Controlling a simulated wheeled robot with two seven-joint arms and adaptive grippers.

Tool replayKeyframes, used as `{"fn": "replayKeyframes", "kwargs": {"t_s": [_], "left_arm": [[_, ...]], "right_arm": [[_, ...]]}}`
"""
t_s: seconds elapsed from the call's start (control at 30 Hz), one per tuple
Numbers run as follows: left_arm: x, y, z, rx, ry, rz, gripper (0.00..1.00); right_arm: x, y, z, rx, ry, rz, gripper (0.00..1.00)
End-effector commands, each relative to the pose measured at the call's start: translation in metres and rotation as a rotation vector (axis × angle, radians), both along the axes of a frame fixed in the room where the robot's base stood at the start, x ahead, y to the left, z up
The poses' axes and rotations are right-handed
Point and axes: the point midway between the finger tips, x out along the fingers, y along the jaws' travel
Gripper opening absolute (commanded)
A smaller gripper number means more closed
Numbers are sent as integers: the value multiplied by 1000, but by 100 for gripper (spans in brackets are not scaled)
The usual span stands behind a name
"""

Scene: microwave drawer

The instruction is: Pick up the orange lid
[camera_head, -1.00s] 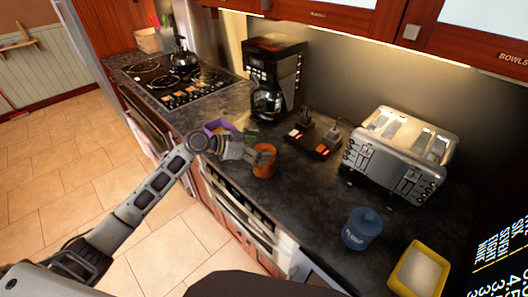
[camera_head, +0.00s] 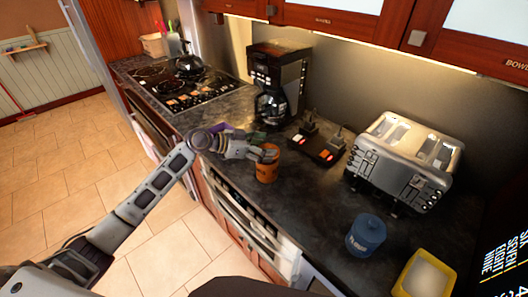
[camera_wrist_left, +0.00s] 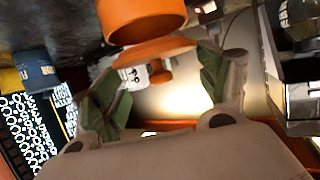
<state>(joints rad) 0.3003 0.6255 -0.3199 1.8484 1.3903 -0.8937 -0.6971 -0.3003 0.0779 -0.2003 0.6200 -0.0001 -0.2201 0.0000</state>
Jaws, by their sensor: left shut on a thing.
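The orange lid (camera_wrist_left: 150,49) shows in the left wrist view, with its small knob between my green-padded fingers. My left gripper (camera_wrist_left: 160,88) is shut on the lid. The orange canister (camera_wrist_left: 142,18) is right beside the lid in that view, and a narrow gap seems to show between them. In the head view, my left gripper (camera_head: 264,153) is at the top of the orange canister (camera_head: 266,173), which stands upright on the counter. The fingers mostly hide the lid there. My right gripper is not in view.
A coffee maker (camera_head: 274,85) and a dark device with red lights (camera_head: 318,142) stand behind the canister. A toaster (camera_head: 405,160), a blue canister (camera_head: 366,235) and a yellow container (camera_head: 426,274) are to the right. Dark counter (camera_head: 310,205) is clear between them.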

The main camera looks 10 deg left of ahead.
Motion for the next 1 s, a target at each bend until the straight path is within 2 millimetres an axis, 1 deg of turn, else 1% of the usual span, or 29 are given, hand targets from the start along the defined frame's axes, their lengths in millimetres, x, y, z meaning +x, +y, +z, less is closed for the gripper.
{"fn": "replayKeyframes", "kwargs": {"t_s": [0.3,0.4,0.5,0.7,1.0], "left_arm": [[0,0,47,1,-3,-1,51],[0,0,59,0,-2,-1,51],[0,0,68,1,-2,-1,51],[0,0,77,0,0,0,51],[0,0,78,-1,1,-1,51]], "right_arm": [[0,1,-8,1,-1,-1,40],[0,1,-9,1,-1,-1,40],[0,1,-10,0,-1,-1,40],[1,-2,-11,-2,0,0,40],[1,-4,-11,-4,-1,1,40]]}}
